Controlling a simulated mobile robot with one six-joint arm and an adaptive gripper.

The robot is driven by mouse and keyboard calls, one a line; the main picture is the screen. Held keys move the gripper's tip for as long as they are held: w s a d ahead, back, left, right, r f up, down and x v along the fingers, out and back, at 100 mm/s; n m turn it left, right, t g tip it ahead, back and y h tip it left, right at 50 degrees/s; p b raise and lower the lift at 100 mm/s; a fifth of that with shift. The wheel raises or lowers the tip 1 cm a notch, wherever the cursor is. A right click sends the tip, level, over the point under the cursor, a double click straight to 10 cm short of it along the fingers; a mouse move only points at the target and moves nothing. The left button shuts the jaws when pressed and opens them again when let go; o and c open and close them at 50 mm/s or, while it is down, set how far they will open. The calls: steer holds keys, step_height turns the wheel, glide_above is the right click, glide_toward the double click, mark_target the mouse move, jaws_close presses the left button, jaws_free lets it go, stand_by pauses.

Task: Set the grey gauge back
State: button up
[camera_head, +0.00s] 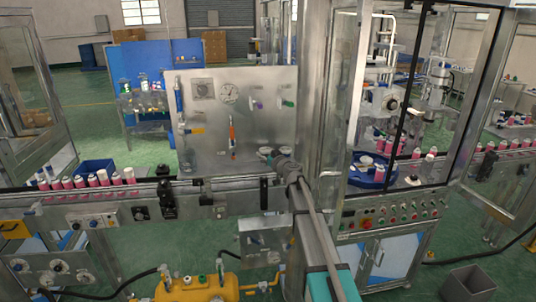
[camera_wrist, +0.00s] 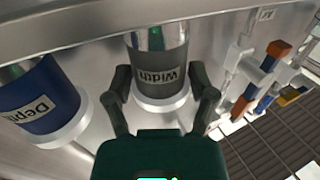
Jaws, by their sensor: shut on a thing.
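The grey gauge (camera_wrist: 158,62) is a cylinder with a white rim and a label reading "Width", upside down in the wrist view. My gripper (camera_wrist: 160,80) has its dark fingers on both sides of it and is shut on it. A blue gauge (camera_wrist: 40,98) labelled "Depth", also with a white rim, is to the left, apart from my fingers. The far end of the grey gauge is partly cut off by a metal edge. I cannot tell whether the grey gauge touches a holder. Neither gauge can be made out in the head view.
A metal rail (camera_wrist: 70,32) runs above the gauges in the wrist view. An orange, white and blue fitting (camera_wrist: 265,75) is close on the right. In the head view, a steel panel (camera_head: 205,110) stands behind a conveyor with pink cans (camera_head: 118,177). A glass-walled machine is at right.

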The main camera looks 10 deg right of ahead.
steer(key=shift+f, duration=0.3)
steer(key=o, duration=1.2)
steer(key=shift+s, duration=0.1)
